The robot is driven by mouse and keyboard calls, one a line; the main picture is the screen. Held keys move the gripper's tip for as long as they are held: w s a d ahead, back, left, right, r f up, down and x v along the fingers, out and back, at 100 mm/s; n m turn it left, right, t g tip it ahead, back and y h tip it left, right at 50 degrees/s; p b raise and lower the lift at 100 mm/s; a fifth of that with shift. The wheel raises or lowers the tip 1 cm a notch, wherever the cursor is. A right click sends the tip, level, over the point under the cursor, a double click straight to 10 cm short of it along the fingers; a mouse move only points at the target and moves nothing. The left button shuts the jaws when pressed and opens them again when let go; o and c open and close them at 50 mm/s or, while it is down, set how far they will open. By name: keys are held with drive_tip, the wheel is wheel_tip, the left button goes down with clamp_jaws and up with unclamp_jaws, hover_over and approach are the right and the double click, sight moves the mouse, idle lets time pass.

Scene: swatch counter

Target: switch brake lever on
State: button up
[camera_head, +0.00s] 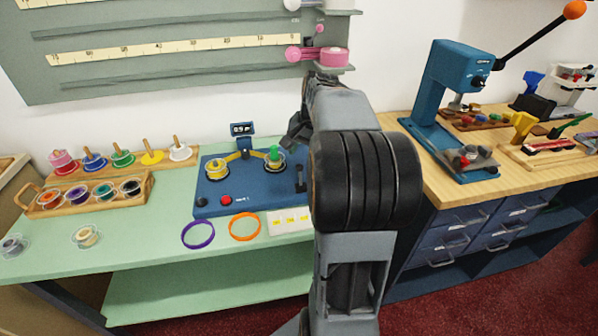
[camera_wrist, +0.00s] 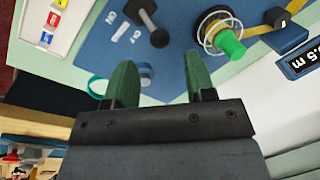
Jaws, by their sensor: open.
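The brake lever (camera_wrist: 151,26) is a black handle with a round knob on the blue winding unit, beside white ON and OFF lettering in the wrist view. I cannot tell surely which setting it is in. In the head view the lever (camera_head: 300,180) stands at the right end of the blue winding unit (camera_head: 240,203). My gripper (camera_wrist: 160,80) is open, with green finger pads apart and the lever ahead of the fingertips, not between them. In the head view my gripper (camera_head: 293,134) is above the unit's back right, partly hidden by my arm.
A reel with a green knob (camera_wrist: 230,43) and a small display (camera_wrist: 301,60) are close to the right in the wrist view. A purple ring (camera_head: 198,235), an orange ring (camera_head: 244,227) and a white tray (camera_head: 288,222) lie in front. A blue press (camera_head: 445,85) stands right.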

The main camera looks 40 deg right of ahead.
sight(300, 165)
drive_tip(key=f, duration=0.4)
drive_tip(key=w+f+b, duration=0.1)
drive_tip(key=f, duration=0.1)
drive_tip(key=shift+a+f, duration=0.2)
drive_tip(key=shift+a, duration=0.15)
drive_tip(key=shift+c, duration=0.4)
drive_tip(key=c, duration=0.7)
